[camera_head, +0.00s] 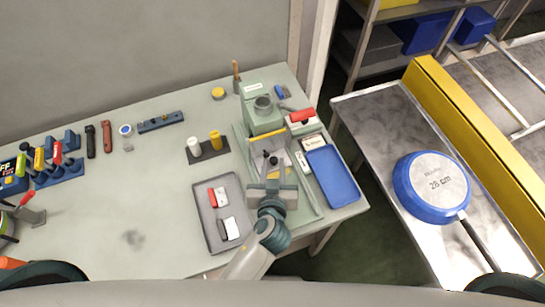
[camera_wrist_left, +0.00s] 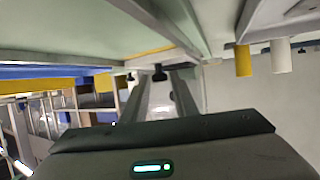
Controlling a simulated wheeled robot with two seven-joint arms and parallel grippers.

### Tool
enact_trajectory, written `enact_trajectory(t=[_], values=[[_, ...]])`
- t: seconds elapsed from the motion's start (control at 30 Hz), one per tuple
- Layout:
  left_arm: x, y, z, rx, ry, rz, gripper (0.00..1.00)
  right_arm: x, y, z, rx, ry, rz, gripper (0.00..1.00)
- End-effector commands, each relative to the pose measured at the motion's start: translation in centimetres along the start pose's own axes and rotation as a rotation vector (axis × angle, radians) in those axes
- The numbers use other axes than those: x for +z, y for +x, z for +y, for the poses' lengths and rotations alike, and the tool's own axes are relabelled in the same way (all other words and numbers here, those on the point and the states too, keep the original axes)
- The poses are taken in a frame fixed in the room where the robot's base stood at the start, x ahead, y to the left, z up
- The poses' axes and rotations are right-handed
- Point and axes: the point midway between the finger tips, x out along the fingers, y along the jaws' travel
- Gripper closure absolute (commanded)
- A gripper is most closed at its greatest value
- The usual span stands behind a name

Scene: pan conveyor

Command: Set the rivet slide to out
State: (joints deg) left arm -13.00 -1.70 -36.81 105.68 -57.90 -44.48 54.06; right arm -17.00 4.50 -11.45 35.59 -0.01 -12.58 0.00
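A pale green fixture (camera_head: 242,150) with a raised block and a flat bed stands at the right of the table. My left gripper (camera_head: 273,164) is over the bed of this fixture, its two fingers pointing toward the block. A small dark knob (camera_head: 273,160) shows at the fingertips; a black knob also shows near the finger ends in the left wrist view (camera_wrist_left: 159,73). There the two fingers (camera_wrist_left: 167,85) stand apart with a gap between them. I cannot tell whether they touch the knob. The gripper partly hides the slide area. My right gripper is not in view.
A grey tray (camera_head: 207,233) with red and white pieces lies left of the fixture, a blue tray (camera_head: 332,175) right of it. White and yellow pegs (camera_head: 215,140) stand behind. A blue pan (camera_head: 431,187) sits on the right-hand conveyor table. The table's left-centre is mostly clear.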

Motion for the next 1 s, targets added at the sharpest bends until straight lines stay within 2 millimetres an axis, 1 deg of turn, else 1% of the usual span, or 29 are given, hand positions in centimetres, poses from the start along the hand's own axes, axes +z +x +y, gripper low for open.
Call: enact_trajectory(t=[0.33,0.37,0.4,0.47,0.77,1.0], values=[[0.1,-0.1,0.0,-0.001,0.000,0.000,0.74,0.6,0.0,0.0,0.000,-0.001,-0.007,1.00],[0.1,-0.1,0.0,-0.001,0.000,0.000,0.76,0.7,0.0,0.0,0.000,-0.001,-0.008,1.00],[0.1,-0.1,0.0,-0.001,0.000,0.000,0.86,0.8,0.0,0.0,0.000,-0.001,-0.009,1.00],[0.1,0.0,0.0,-0.001,0.000,0.000,1.00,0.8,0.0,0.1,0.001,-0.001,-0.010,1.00],[0.2,-0.2,0.1,0.000,-0.001,0.000,1.00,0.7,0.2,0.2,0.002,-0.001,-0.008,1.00],[0.9,-1.4,0.0,-0.002,-0.003,-0.003,1.00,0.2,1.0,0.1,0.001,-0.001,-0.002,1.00]])
